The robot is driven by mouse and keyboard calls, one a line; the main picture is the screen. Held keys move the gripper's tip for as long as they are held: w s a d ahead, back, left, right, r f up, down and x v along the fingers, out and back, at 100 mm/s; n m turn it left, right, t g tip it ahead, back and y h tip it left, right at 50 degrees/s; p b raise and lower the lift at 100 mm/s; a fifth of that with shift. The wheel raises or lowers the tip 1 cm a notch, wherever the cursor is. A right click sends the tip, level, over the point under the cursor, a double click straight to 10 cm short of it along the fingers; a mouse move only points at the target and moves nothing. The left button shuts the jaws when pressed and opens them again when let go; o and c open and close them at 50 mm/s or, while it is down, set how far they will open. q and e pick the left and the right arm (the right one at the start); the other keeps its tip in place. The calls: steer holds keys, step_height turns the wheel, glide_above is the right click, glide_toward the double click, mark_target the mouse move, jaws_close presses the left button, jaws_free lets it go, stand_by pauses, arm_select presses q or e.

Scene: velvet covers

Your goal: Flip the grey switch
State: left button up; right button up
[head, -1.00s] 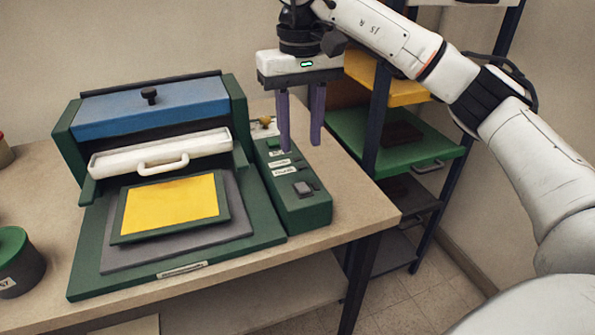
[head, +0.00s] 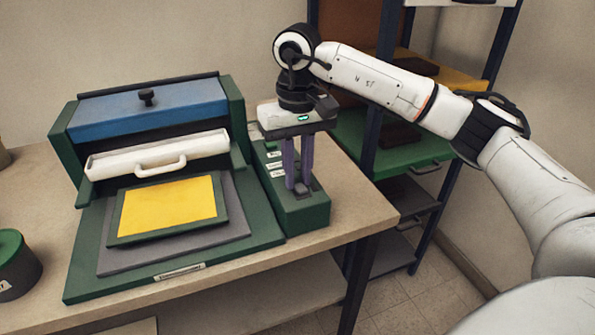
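The grey switch (head: 302,190) is a small dark grey block on the near end of a green control box (head: 306,214), right of the press on the table. My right gripper (head: 297,184) points down over that end of the box. Its two purple fingers are apart, with a narrow gap between them. The fingertips are right at the switch and partly hide it; I cannot tell whether they touch it. My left gripper is not in view.
The press with a blue lid (head: 150,108), white handle bar (head: 160,153) and yellow panel (head: 168,205) stands left of the box. A dark round container with a green lid (head: 10,245) is at the far left. A shelf rack (head: 420,150) stands behind right.

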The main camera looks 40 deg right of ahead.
jaws_close()
steer(key=shift+s+f+t+b, duration=0.15)
steer(key=shift+t+b, duration=0.15)
steer(key=shift+b, duration=0.3)
steer(key=b, duration=0.1)
steer(key=t+b, duration=0.1)
steer(key=shift+s+f+t+h+b, duration=0.1)
steer(key=shift+s+t+h+b, duration=0.05)
steer(key=shift+t+h+b, duration=0.15)
steer(key=shift+s+a+t+b, duration=0.1)
steer(key=shift+s+t+b, duration=0.15)
steer(key=shift+t+b, duration=0.65)
steer(key=shift+r+b, duration=0.3)
steer(key=shift+b, duration=0.1)
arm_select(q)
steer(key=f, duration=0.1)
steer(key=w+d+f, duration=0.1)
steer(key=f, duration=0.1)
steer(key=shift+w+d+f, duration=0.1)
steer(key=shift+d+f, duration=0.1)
arm_select(e)
steer(key=shift+r, duration=0.2)
steer(key=o, duration=0.6)
jaws_free()
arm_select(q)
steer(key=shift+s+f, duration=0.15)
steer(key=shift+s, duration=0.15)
arm_select(e)
steer(key=shift+s, duration=0.1)
